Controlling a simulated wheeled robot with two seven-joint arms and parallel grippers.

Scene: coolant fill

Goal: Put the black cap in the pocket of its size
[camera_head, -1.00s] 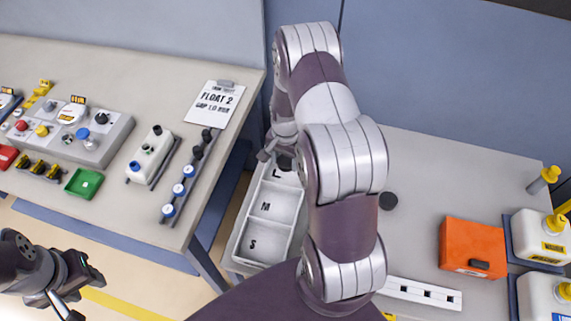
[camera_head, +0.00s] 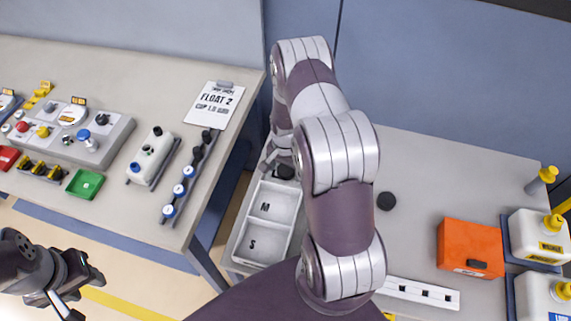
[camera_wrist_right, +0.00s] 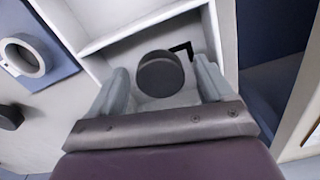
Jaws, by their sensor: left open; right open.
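A black round cap (camera_wrist_right: 160,73) lies between the spread fingers of my right gripper (camera_wrist_right: 161,82), inside the pocket marked L of the white tray (camera_wrist_right: 130,35). Gaps show between the cap and both fingers. In the head view the cap (camera_head: 286,172) shows dark at the far end of the tray (camera_head: 262,228), partly hidden by my right gripper (camera_head: 276,158). The M and S pockets are empty. A second black round cap (camera_head: 386,201) lies on the table right of my right arm. My left gripper (camera_head: 82,285) is open and empty at the lower left.
My right arm hides part of the table. An orange box (camera_head: 470,248), white jugs (camera_head: 540,236) and a white slotted strip (camera_head: 420,292) stand to the right. The left bench holds a control box (camera_head: 90,135), a green tray (camera_head: 85,183) and a clipboard (camera_head: 212,103).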

